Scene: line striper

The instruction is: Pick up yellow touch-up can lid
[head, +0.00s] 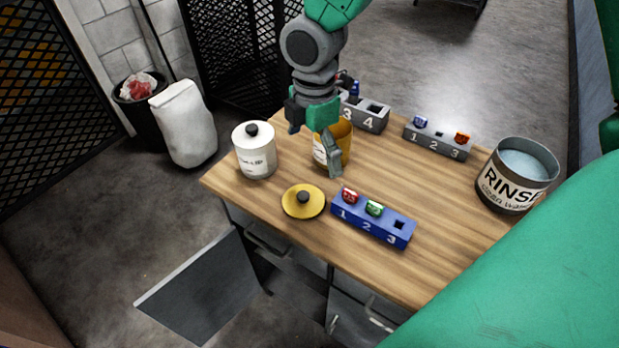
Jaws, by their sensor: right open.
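The yellow lid (290,205) with a dark round knob lies flat on the wooden table near its front left edge, left of the blue block. The yellow can (344,147) stands open behind it, partly hidden by my right gripper. My right gripper (314,147) is open and empty, pointing down in front of the can. It is above and behind the lid, apart from it. Whether a finger touches the can I cannot tell. My left gripper is not in view.
A white lidded can (255,158) stands left of the gripper. A blue numbered block (373,220) holding red and green pieces sits close right of the lid. Grey numbered blocks (437,143) and a rinse can (507,186) stand farther right. The wooden table (440,205) is bare between them.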

